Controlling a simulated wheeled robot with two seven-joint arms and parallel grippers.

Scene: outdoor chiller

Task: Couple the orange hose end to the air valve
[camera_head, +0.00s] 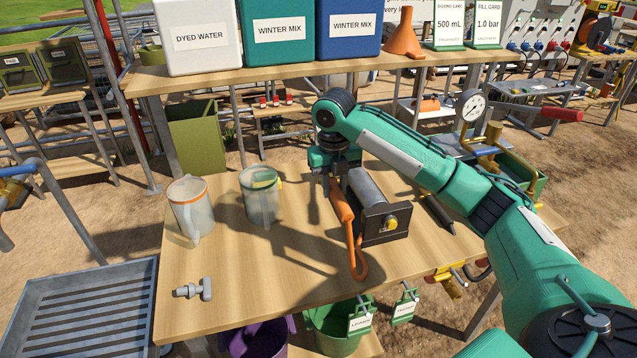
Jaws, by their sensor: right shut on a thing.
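My right gripper (335,165) comes in from the right over the middle of the wooden table. It is shut on the upper end of the orange hose end (342,203), which hangs down, slightly tilted. Below its thick part, a thin orange loop (358,268) reaches the front of the table. Just to its right lies a grey cylinder (368,188) with a black end plate (376,236). A brass fitting (391,222) on that plate looks like the air valve, apart from the gripper. The fingertips are partly hidden by the gripper body. My left gripper is not in view.
Two clear jugs (190,212) (260,200) stand left of the gripper. A grey T-shaped fitting (196,290) lies at the front left. A pressure gauge (472,105) stands behind my right arm. Tagged buckets (335,325) sit below the front edge. The left-front tabletop is mostly clear.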

